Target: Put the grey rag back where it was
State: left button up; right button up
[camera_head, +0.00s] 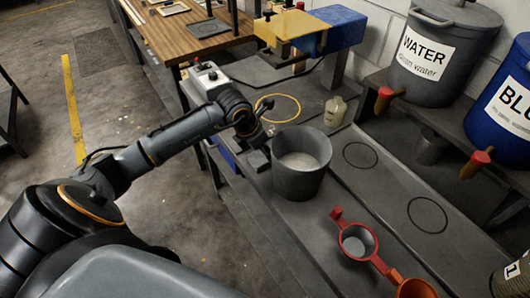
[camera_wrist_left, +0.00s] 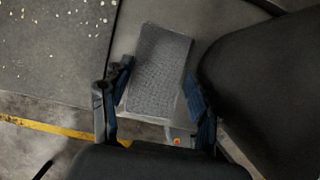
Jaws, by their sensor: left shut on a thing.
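The grey rag (camera_wrist_left: 160,65) shows in the left wrist view as a flat, textured grey rectangle between the two fingers of my left gripper (camera_wrist_left: 158,88). The gripper is shut on it. In the head view my left gripper (camera_head: 257,150) is at the bench's left edge, just left of the grey bucket (camera_head: 300,185). The rag is hard to make out there, among the dark fingers. Whether it touches the bench below cannot be told. My right gripper is not in view.
A yellow ring (camera_head: 278,108) and dark rings (camera_head: 360,155) mark the grey bench. The WATER drum (camera_head: 440,60) and a blue drum (camera_head: 505,105) stand at right. A wooden table (camera_head: 180,35) is behind.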

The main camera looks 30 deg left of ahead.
pick_arm(q)
jog(key=o, duration=0.7)
jog(key=shift+o, duration=0.2)
jog(key=shift+r, duration=0.15)
jog(key=b+v, duration=0.2)
jog(key=v, duration=1)
jog(key=shift+s, duration=0.1)
